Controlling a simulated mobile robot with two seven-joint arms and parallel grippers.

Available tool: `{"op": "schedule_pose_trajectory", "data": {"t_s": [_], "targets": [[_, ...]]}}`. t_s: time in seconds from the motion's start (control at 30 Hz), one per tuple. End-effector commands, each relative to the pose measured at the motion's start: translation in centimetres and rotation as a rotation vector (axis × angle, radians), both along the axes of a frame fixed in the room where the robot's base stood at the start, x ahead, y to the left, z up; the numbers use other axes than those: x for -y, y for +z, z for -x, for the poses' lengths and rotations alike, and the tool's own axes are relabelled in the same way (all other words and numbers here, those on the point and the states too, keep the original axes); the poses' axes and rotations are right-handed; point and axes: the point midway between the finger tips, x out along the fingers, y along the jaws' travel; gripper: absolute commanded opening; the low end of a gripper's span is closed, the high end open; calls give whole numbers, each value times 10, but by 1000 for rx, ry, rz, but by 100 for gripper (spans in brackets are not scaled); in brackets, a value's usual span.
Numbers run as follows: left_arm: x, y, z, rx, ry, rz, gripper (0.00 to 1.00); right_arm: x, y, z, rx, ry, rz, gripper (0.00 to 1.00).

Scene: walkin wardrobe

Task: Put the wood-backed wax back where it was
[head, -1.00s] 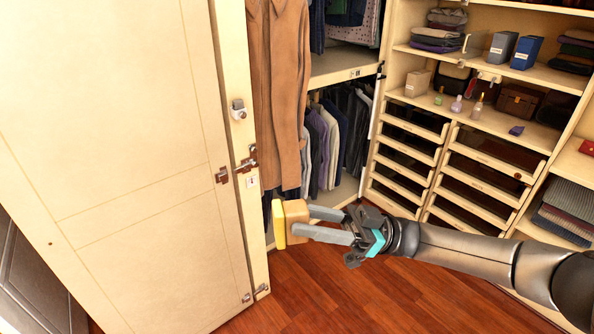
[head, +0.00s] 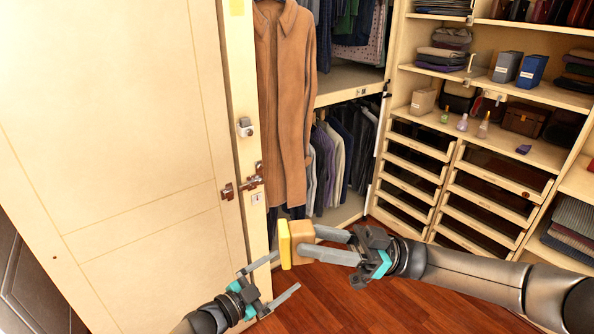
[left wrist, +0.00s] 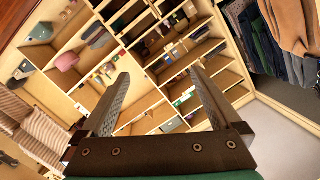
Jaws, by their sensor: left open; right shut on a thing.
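The wood-backed wax is a yellow slab (head: 285,245) on a tan wooden block (head: 301,236), in the lower middle of the head view. My right gripper (head: 312,242) is shut on the wooden block, with the yellow side facing left, away from the fingers. The wax is held in the air in front of the open wardrobe. My left gripper (head: 286,272) is open and empty, just below and left of the wax, with its upper fingertip close to the yellow side. I cannot tell if they touch. The left wrist view shows the open left fingers (left wrist: 155,90) with nothing between them.
A cream door (head: 130,150) with a latch (head: 252,181) stands at the left, close to my left arm. A brown coat (head: 285,90) hangs beside it. Shelves with boxes and bottles (head: 463,122) stand above drawers (head: 495,205) at the right.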

Motion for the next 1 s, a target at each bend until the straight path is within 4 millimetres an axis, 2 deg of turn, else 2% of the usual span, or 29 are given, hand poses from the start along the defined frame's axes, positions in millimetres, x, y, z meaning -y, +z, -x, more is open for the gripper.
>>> {"op": "schedule_pose_trajectory", "data": {"t_s": [0.03,0.1,0.2,0.3,0.47,0.57,0.67,0.87,1.0], "targets": [[11,30,-8,73,-77,-9,98,0,0,0,0,0,-1,0],[29,68,-11,165,-200,-26,98,0,0,0,0,0,-1,0],[51,113,-6,275,-380,-70,98,0,0,0,0,0,-1,0],[66,149,6,364,-560,-134,98,0,0,0,0,0,-1,0],[76,187,32,455,-834,-288,98,0,0,0,0,0,-1,0],[71,201,47,477,-991,-411,98,0,0,0,0,0,-1,0],[58,211,59,474,-1132,-557,98,0,0,0,0,0,-1,0],[12,228,73,389,-1344,-895,98,0,0,0,0,0,-1,0],[-12,252,80,283,-1427,-1127,98,0,0,0,0,0,-1,0]]}}
